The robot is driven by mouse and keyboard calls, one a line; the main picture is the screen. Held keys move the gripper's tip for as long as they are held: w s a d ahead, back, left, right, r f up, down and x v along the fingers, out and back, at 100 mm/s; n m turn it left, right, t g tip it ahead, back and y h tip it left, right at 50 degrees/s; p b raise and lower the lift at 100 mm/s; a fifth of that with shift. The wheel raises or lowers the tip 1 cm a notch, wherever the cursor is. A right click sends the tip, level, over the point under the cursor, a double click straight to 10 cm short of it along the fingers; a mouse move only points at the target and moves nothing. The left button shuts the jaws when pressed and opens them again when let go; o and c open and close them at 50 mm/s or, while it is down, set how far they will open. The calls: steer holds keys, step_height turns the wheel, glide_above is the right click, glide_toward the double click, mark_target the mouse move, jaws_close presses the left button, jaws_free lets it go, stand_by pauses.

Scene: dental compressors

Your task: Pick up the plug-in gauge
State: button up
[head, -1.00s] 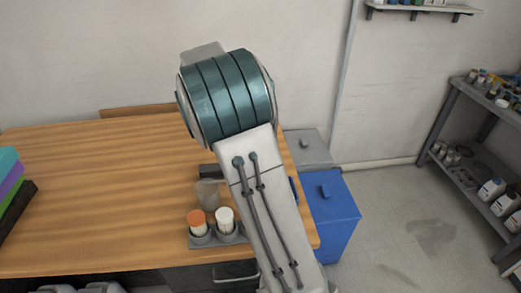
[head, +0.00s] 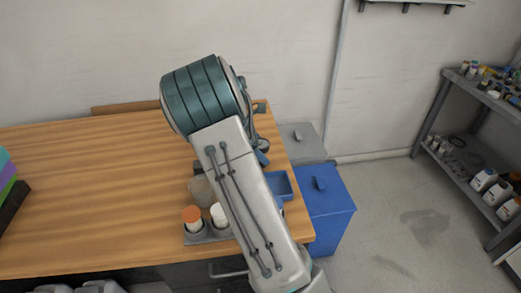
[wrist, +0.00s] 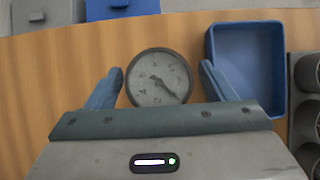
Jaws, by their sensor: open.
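The plug-in gauge (wrist: 159,78) is a round grey dial with a dark rim and a needle. In the wrist view it lies on the wooden table between the two blue fingers of my gripper (wrist: 160,86). The fingers stand apart, one on each side of the dial, with a small gap on the right side and a narrower one on the left. I cannot tell how high they are above the table.
A blue tray (wrist: 212,62) sits right of the gauge; it also shows in the head view (head: 281,184). A grey holder (head: 211,238) carries an orange-capped and a white-capped bottle, with a translucent cup behind. Blue (head: 328,216) and grey bins stand beyond the table's right edge.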

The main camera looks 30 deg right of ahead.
steer(key=shift+x, duration=1.1)
steer(key=c, duration=1.1)
